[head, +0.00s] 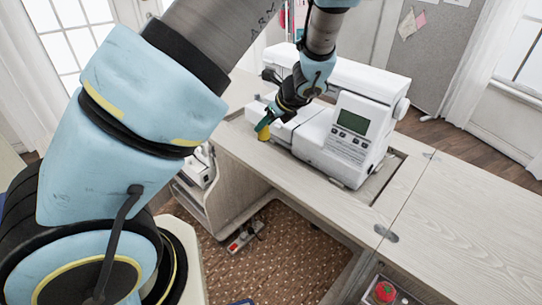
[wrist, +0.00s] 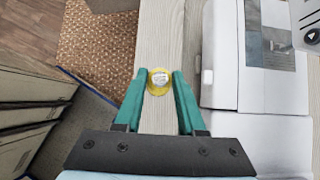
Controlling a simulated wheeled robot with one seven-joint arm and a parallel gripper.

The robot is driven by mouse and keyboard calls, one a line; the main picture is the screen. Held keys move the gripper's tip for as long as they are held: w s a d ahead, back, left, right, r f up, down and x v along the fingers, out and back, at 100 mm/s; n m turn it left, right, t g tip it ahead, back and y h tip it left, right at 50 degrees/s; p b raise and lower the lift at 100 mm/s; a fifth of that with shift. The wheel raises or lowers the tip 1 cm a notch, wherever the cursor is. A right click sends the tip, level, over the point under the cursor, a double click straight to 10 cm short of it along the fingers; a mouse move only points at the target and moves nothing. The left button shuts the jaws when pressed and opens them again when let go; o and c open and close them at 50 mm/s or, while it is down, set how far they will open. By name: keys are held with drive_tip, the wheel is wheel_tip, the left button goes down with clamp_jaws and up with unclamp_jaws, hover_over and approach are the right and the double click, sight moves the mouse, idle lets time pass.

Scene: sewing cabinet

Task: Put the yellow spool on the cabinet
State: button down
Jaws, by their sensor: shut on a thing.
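The yellow spool (wrist: 159,79) sits between the green fingertips of my gripper (wrist: 159,88) in the wrist view, its pale round end facing the camera. In the head view my gripper (head: 264,125) points down at the front left edge of the cabinet (head: 232,138), in front of the sewing machine. The yellow spool (head: 264,135) shows just below the fingers there, at or close to the wooden top. I cannot tell whether it touches the top. The fingers are shut on the spool.
A white sewing machine (head: 345,140) stands close to the right of my gripper. An open drawer at the lower right holds a red pincushion (head: 385,291). A foot pedal (head: 243,239) lies on the brown rug. The right part of the top (head: 470,220) is clear.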

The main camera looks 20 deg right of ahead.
drive_tip(key=shift+f+p, duration=0.75)
drive_tip(key=shift+f, duration=3.45)
drive_tip(key=c, duration=0.5)
unclamp_jaws()
drive_tip(key=b+v, duration=0.2)
drive_tip(key=v, duration=1)
drive_tip(key=s+a+r+n+g+h, duration=0.1)
drive_tip(key=a+r+n, duration=0.2)
drive_tip(key=a+n, duration=0.6)
drive_tip(key=s+a+r+n+g+h, duration=0.1)
drive_tip(key=s+a+r+n+g, duration=0.1)
drive_tip(key=a+n, duration=0.8)
drive_tip(key=s+a+r+n+g+h, duration=0.1)
drive_tip(key=a+r+n, duration=0.3)
drive_tip(key=a+n, duration=0.6)
drive_tip(key=shift+s+a+g+h, duration=0.4)
drive_tip(key=shift+s+a, duration=0.1)
drive_tip(key=shift+s, duration=0.1)
